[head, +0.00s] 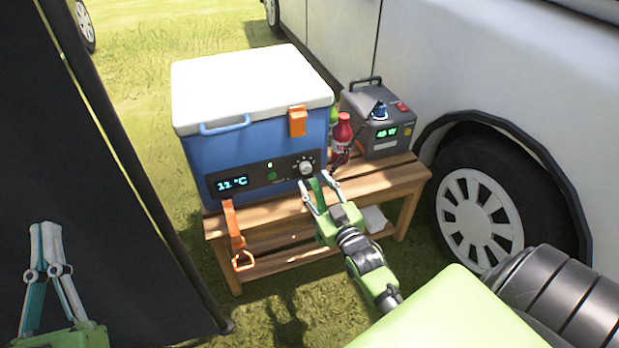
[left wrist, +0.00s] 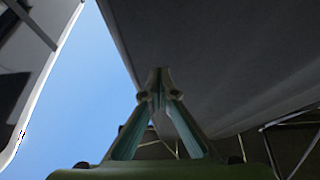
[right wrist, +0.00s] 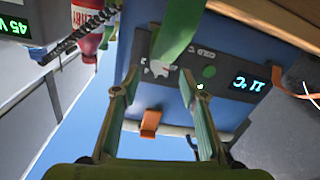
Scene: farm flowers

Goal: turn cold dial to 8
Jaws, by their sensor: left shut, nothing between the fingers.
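The blue cooler (head: 255,150) with a white lid stands on the wooden bench. Its dark front panel holds a display (head: 232,183) that seems to read 11 °C, and a round cold dial (head: 306,168) at the panel's right. My right gripper (head: 314,180) is open just in front of the dial. In the right wrist view the dial (right wrist: 157,69) shows inverted, beyond and between the open fingertips (right wrist: 163,80), partly behind a green strip (right wrist: 178,30). I cannot tell its setting or whether a finger touches it. My left gripper (head: 45,228) is shut and empty, away at the left.
A red bottle (head: 342,135) and a grey power box (head: 378,120) stand right of the cooler on the bench (head: 385,178). An orange strap (head: 235,235) hangs at the front. A vehicle wheel (head: 480,215) is at right, a dark fabric panel (head: 70,150) at left.

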